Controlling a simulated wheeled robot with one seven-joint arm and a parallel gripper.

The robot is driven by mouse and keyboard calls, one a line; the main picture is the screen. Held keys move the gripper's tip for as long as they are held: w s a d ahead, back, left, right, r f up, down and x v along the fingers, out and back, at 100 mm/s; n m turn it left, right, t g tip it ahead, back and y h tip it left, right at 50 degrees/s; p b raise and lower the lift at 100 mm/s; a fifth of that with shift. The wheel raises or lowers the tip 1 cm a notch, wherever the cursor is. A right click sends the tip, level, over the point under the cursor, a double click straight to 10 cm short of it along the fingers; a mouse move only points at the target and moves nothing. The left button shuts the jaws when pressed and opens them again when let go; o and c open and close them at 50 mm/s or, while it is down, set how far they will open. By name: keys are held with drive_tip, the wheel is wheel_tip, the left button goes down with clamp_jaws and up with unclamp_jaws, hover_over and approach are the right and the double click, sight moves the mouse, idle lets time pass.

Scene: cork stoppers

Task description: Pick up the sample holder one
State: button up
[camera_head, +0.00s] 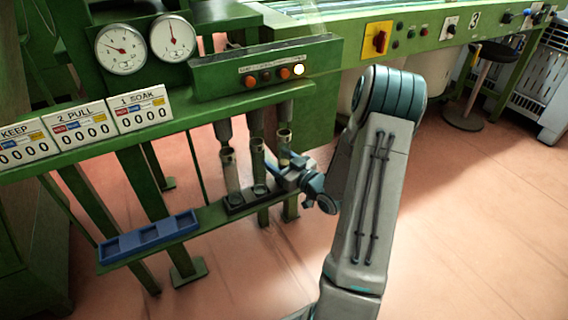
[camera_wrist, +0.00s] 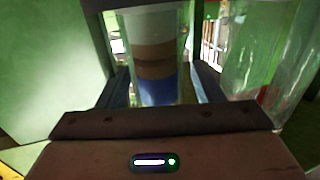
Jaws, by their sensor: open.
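Three clear upright tube-shaped sample holders stand in a row on a dark base on the green shelf in the head view: left (camera_head: 230,172), middle (camera_head: 258,163) and right (camera_head: 284,142). None shows a readable number. My gripper (camera_head: 284,166) is at the right holder and hides its lower part. In the wrist view, the open fingers (camera_wrist: 160,88) stand on either side of a clear tube (camera_wrist: 153,50) with pale, brown and blue bands inside. The lower end of that tube is hidden by my gripper body. I cannot tell whether the fingers touch it.
Another clear tube (camera_wrist: 262,55) is close on the right in the wrist view. Dark posts hang above the holders. A blue tray (camera_head: 148,237) with three compartments lies on the shelf at left. Cards (camera_head: 142,108) read KEEP, 2 PULL and 1 SOAK. A button panel (camera_head: 265,70) is above.

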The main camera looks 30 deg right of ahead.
drive_tip(key=c, duration=1.1)
